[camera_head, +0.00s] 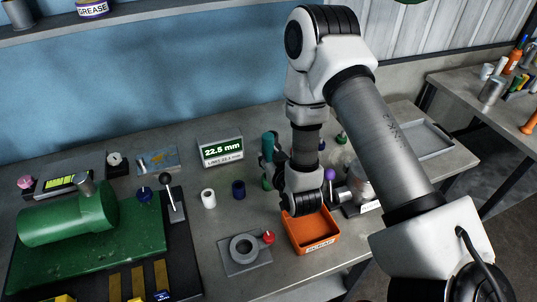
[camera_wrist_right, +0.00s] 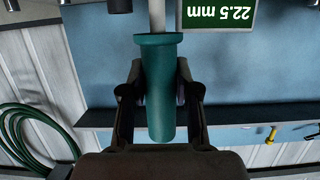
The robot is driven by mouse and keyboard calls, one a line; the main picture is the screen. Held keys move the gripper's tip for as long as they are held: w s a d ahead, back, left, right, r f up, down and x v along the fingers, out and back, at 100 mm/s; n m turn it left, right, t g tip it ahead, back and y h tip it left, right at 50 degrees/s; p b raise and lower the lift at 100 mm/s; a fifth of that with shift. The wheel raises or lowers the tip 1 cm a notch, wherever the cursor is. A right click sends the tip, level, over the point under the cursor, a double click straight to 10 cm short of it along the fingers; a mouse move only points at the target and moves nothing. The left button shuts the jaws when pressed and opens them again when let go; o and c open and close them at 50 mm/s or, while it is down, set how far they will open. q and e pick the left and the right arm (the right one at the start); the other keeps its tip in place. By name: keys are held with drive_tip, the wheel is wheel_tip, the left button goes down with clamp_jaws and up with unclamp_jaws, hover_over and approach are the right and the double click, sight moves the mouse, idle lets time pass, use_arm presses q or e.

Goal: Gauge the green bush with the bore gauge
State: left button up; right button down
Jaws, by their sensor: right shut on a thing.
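My right gripper (camera_wrist_right: 160,95) is shut on the teal handle of the bore gauge (camera_wrist_right: 160,75). A pale rod comes out of the handle's flanged end. In the head view the gauge's teal handle (camera_head: 268,145) shows at the left of my right wrist, and my fingers are largely hidden. A small green piece, apparently the green bush (camera_head: 266,183), stands on the bench below the handle, partly hidden. I cannot tell whether the rod is inside it. The readout (camera_head: 221,151) shows 22.5 mm. My left gripper is not in view.
A white bush (camera_head: 208,198) and a dark blue bush (camera_head: 238,189) stand left of the green piece. An orange scrap bin (camera_head: 314,245) and a grey ring fixture (camera_head: 233,265) are in front. A green machine (camera_head: 75,215) fills the left. A grey tray (camera_head: 441,150) is at right.

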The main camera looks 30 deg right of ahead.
sight(270, 148)
drive_tip(key=shift+f+b, duration=0.75)
drive_tip(key=shift+f, duration=0.2)
drive_tip(key=shift+r, duration=0.1)
idle(0.9)
drive_tip(key=shift+r+p, duration=1.95)
drive_tip(key=shift+r, duration=0.5)
